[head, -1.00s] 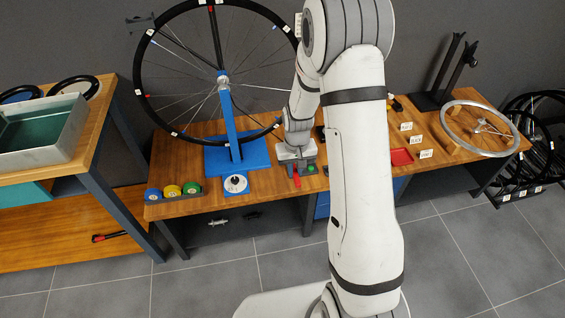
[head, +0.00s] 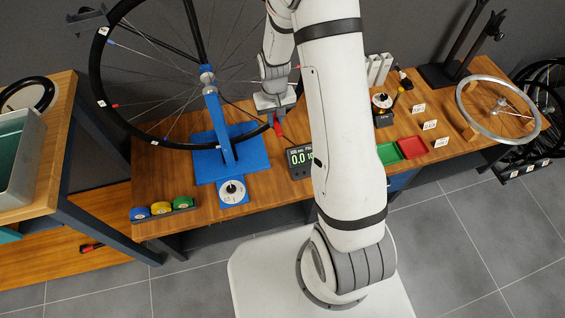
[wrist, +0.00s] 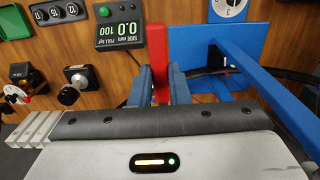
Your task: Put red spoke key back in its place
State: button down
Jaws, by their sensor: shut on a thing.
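My gripper (head: 274,108) is over the back of the workbench, behind the tension display, with its fingers pointing down. It is shut on the red spoke key (head: 278,129), which sticks out below the fingers in the head view. In the wrist view the red key (wrist: 157,45) stands between the two blue-grey fingers of my gripper (wrist: 160,78); its gripped end is hidden. I cannot tell whether the key touches the bench. A dark holder with round blue, yellow (head: 160,208) and green pieces lies at the bench's front left.
The blue truing stand (head: 222,135) with a large wheel is left of my gripper. The display (head: 300,158) is close in front. Green (head: 388,153) and red (head: 411,147) trays lie to the right. A black block with numbered round faces (wrist: 55,10) is left of the display in the wrist view.

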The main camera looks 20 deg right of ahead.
jog(key=shift+w, duration=0.15)
jog(key=shift+f+b, duration=0.35)
jog(key=shift+b, duration=0.05)
jog(key=b, duration=1.9)
send_over(283, 188)
notch_tip(283, 188, down, 22)
jog(key=shift+w+f+b, duration=0.15)
jog(key=shift+f+b, duration=2.2)
jog(key=shift+f, duration=1.25)
jog(key=c, duration=1.3)
grip_release()
